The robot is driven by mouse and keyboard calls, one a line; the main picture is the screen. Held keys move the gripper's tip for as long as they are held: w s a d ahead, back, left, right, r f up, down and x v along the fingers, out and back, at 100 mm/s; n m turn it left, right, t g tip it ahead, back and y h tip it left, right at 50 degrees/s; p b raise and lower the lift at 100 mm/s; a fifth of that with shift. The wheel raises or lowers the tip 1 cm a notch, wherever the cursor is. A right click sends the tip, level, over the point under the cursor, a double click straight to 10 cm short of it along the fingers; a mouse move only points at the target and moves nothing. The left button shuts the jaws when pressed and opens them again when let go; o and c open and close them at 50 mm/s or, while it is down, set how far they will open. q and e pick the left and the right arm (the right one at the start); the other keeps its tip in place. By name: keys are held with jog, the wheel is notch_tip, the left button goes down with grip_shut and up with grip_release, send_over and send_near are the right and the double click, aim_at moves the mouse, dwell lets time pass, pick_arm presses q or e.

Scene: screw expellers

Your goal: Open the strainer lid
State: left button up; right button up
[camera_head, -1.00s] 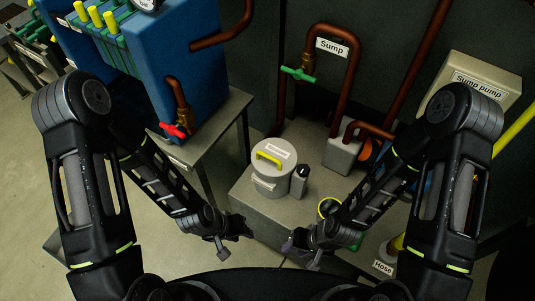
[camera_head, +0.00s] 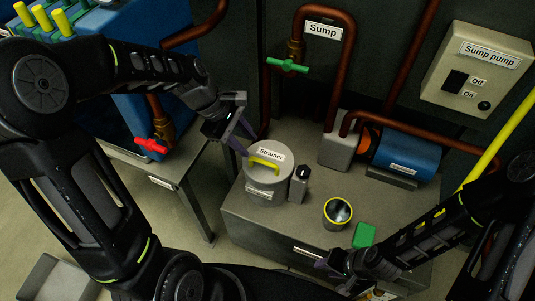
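The strainer (camera_head: 266,186) is a grey cylinder with a flat round lid (camera_head: 283,166) that sits level on it. The lid carries a "Strainer" label and a yellow bar handle (camera_head: 263,162). My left gripper (camera_head: 247,143) is just above and behind the handle, fingers pointing down toward it. Its fingers look apart with nothing between them, and it seems not to touch the handle. My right gripper (camera_head: 335,268) is low at the front edge of the grey platform, far from the strainer. Its fingers are dark and too unclear to tell open from shut.
The strainer stands on a grey platform (camera_head: 240,222). A small dark-topped grey canister (camera_head: 299,185) stands close at its right. A yellow-rimmed cup (camera_head: 337,212) and a green block (camera_head: 364,235) are further right. A sump pipe with a green valve (camera_head: 287,66) rises behind. A red valve (camera_head: 151,146) is at left.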

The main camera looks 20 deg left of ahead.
aim_at(262, 161)
pick_arm(q)
jog(key=shift+f, duration=0.1)
dwell(0.3)
jog(key=b+x, duration=0.1)
jog(key=x, duration=0.6)
jog(key=shift+d+f+b, duration=0.15)
jog(key=shift+f+b, duration=0.15)
jog(key=shift+b, duration=0.05)
jog(key=shift+c, duration=0.5)
grip_shut()
dwell(0.6)
